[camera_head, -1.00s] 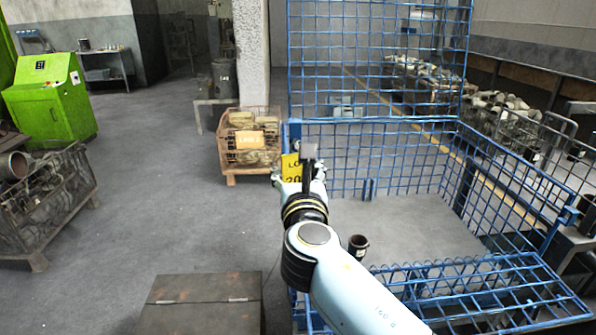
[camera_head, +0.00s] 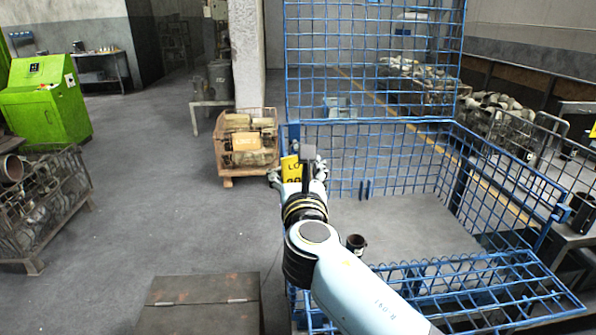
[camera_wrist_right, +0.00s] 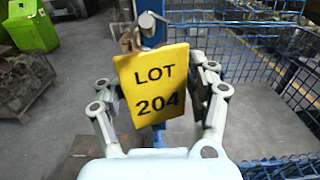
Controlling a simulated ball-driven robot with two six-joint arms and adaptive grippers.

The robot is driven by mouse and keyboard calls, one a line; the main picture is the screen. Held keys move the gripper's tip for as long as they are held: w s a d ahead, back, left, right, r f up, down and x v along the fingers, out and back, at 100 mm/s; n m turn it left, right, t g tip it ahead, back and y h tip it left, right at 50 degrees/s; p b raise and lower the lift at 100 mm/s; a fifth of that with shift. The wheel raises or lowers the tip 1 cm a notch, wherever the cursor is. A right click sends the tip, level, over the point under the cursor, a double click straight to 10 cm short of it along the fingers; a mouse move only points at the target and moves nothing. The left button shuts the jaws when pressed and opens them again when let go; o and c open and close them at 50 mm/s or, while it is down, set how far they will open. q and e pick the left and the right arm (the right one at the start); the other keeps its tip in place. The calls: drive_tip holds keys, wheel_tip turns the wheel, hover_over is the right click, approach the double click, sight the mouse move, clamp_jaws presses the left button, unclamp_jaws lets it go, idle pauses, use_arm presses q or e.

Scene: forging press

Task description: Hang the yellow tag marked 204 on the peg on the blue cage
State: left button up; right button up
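The yellow tag (camera_wrist_right: 156,84) reads LOT 204 in the right wrist view and faces the camera, slightly tilted. It also shows in the head view (camera_head: 290,170), partly hidden by my wrist. My right gripper (camera_head: 298,178) is at the tag, with finger links on both sides of it; the tips are mostly hidden behind it, and it looks shut on the tag. A grey round-ended peg (camera_wrist_right: 147,20) stands out on the blue post just above the tag's top edge. I cannot tell whether they touch. My left gripper is not in view.
A rusty box (camera_head: 205,300) is front left. The floor at left centre is clear.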

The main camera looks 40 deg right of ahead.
sight(298, 121)
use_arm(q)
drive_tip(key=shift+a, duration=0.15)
use_arm(e)
drive_tip(key=o, duration=0.3)
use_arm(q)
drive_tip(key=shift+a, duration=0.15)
use_arm(e)
drive_tip(key=shift+o, duration=0.2)
wheel_tip(298, 121, up, 10)
